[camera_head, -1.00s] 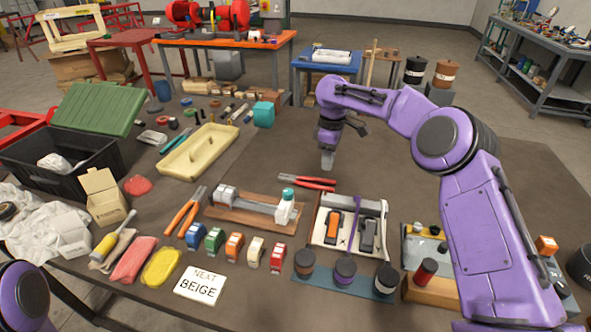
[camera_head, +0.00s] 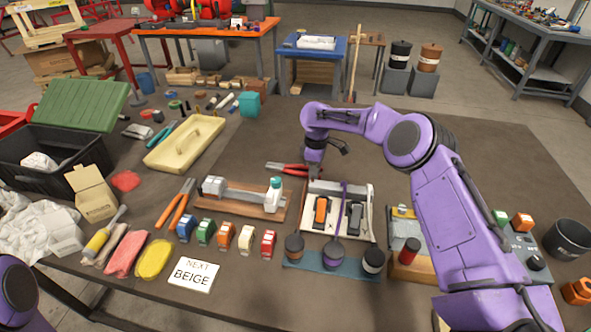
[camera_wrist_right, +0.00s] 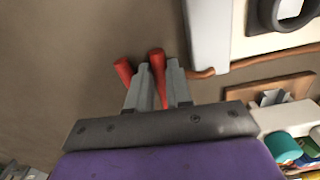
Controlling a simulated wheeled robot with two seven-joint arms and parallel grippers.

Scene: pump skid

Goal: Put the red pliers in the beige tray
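The red pliers (camera_head: 284,167) lie on the table behind the wooden fixture, partly hidden by my right gripper (camera_head: 314,168), which is down at their right end. In the right wrist view one red handle (camera_wrist_right: 158,63) stands between the two fingers of my right gripper (camera_wrist_right: 160,80). The other red handle (camera_wrist_right: 123,70) is outside, beside the left finger. The fingers are close together, but I cannot tell whether they press on the handle. The beige tray (camera_head: 208,133) is left of the pliers and looks empty. My left gripper is out of view.
A white and wooden holder (camera_head: 372,200) stands just in front of my right gripper. A wooden fixture (camera_head: 226,206) with a grey bar is left of it. A teal block (camera_head: 250,104) stands right of the tray. Orange pliers (camera_head: 176,203) lie in front of the tray.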

